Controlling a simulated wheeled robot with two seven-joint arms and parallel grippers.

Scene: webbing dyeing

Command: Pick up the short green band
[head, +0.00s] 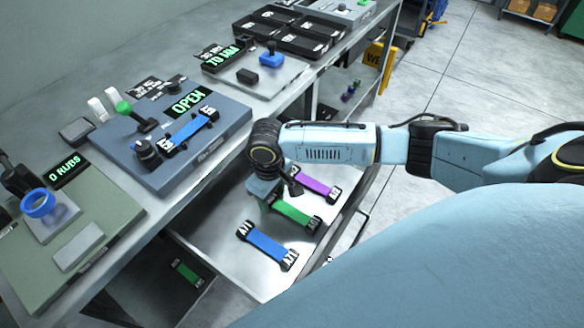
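A green band (294,213) with black labelled ends lies in the open metal drawer, between a purple band (315,187) and a blue band (266,244). My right gripper (276,193) points down over the drawer at the green band's upper-left end and partly hides that end. I cannot tell whether it touches the band or how far its fingers are apart. Another green band (187,272) lies lower down, below the counter at the left. My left gripper is not in view.
A green station (70,240) stands nearer, black trays (300,42) farther back. The drawer (225,240) has bare metal left of its bands.

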